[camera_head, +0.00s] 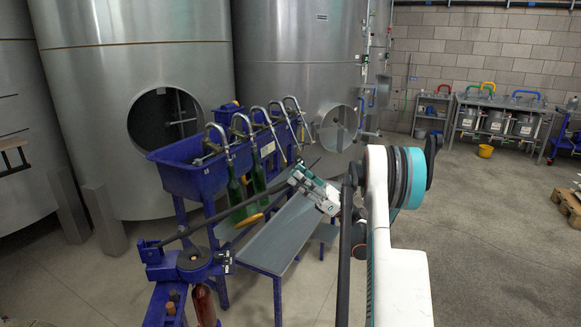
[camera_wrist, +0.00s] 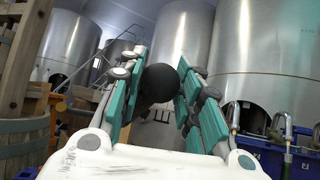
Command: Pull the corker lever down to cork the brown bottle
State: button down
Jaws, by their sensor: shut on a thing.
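The corker (camera_head: 195,262) stands at the lower left of the head view, with a blue frame and a dark round head. Its long black lever (camera_head: 235,212) slants up to the right from the corker to my gripper (camera_head: 304,182). In the wrist view, the lever's black ball knob (camera_wrist: 160,83) sits between the two teal-padded fingers of my gripper (camera_wrist: 160,90), which is shut on it. The brown bottle (camera_head: 204,305) stands upright under the corker head; its top is hidden by the corker and its base is cut off by the frame edge.
A blue filling trough (camera_head: 185,180) with several curved spouts and green bottles (camera_head: 236,190) stands behind the lever. A grey sloping tray (camera_head: 275,235) lies below my gripper. Large steel tanks (camera_head: 140,60) stand behind. The floor at right is open.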

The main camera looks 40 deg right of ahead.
jog(key=shift+s+d+f+b, duration=0.1)
jog(key=shift+s+d+f, duration=0.15)
jog(key=shift+f, duration=0.6)
jog(key=shift+s+d+f+b, duration=0.15)
jog(key=shift+d+f, duration=0.15)
jog(key=shift+f, duration=0.5)
jog(key=shift+s+d+f+b, duration=0.15)
jog(key=shift+d+f, duration=0.15)
jog(key=shift+f, duration=0.55)
jog(key=c, duration=1.2)
grip_release()
jog(key=shift+o, duration=0.2)
jog(key=v, duration=1.2)
